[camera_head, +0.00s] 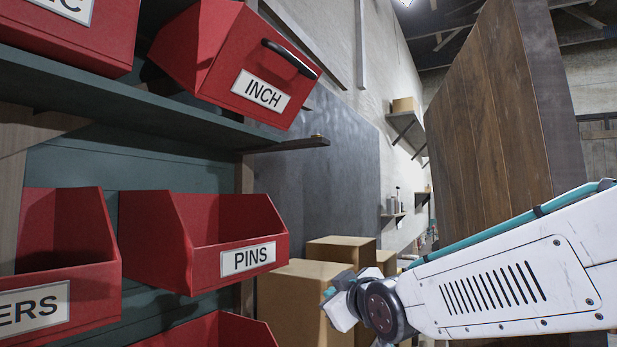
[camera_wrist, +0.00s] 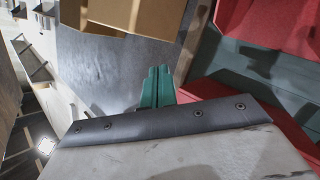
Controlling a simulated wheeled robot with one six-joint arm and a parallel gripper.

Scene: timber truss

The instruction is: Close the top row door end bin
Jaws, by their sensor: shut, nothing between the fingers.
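The INCH bin (camera_head: 250,72) is red with a dark bar handle (camera_head: 289,58) and a white label. It sits at the right end of the top shelf, tipped forward with its front leaning out. My gripper (camera_wrist: 157,72) shows as two teal fingers pressed together, shut and empty, in the wrist view. In the head view my wrist is below and right of the INCH bin, apart from it; the fingertips are not clear there. A red surface (camera_wrist: 288,122) beside the fingers in the wrist view belongs to a bin, but I cannot tell which.
The dark green shelf (camera_head: 110,105) runs under the top row. The PINS bin (camera_head: 235,258) and other red bins stand below. Cardboard boxes (camera_head: 300,290) are stacked behind my wrist. A brown wooden door (camera_head: 490,110) stands at the right. Open space lies right of the INCH bin.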

